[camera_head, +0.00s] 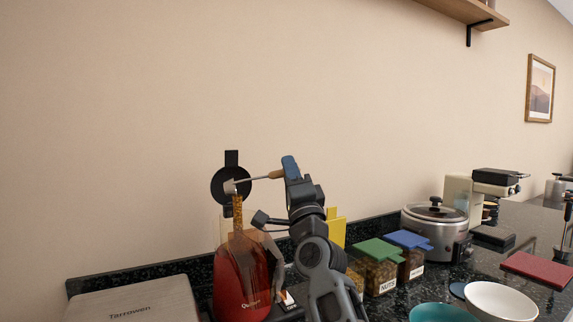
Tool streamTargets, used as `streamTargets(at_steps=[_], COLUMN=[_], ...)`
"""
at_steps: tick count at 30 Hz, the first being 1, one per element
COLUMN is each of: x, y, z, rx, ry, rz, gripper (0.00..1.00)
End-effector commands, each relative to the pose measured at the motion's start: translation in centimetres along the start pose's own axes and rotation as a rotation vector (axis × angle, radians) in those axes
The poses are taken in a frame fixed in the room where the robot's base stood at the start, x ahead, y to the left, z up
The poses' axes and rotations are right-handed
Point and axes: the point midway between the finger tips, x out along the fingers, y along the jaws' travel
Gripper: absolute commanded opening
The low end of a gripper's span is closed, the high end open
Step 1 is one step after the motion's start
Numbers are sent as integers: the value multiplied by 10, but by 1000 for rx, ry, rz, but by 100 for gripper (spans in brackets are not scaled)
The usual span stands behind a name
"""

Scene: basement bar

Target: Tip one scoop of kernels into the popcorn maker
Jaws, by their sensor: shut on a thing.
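The red popcorn maker (238,290) stands on the counter at lower centre-left, with a translucent upper part. A black round lid with a tab (231,160) stands upright behind its top. My gripper (289,172) is up and to the right of the popcorn maker, shut on the tan handle of a scoop (262,177). The metal scoop head reaches left over the popcorn maker and looks tipped. A narrow column of golden kernels (238,212) runs down from the scoop head into the popcorn maker's top. My arm hides part of the counter and a container with a raised yellow lid (335,229).
Right of my arm stand a green-lidded box (376,252) labelled NUTS, a blue-lidded box (408,241) and a silver cooker (434,225). Teal (443,313) and white (499,301) bowls are in front. A Tarrowen appliance (130,302) is at left. A wall shelf (462,10) is high right.

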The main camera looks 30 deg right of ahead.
Motion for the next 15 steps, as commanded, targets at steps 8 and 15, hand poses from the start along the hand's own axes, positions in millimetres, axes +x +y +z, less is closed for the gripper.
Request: streamTargets(at_steps=[8, 15], x=[-10, -19], y=[14, 25], z=[-1, -3], rx=[104, 188], ry=[77, 140], rz=[0, 1], gripper=[0, 0])
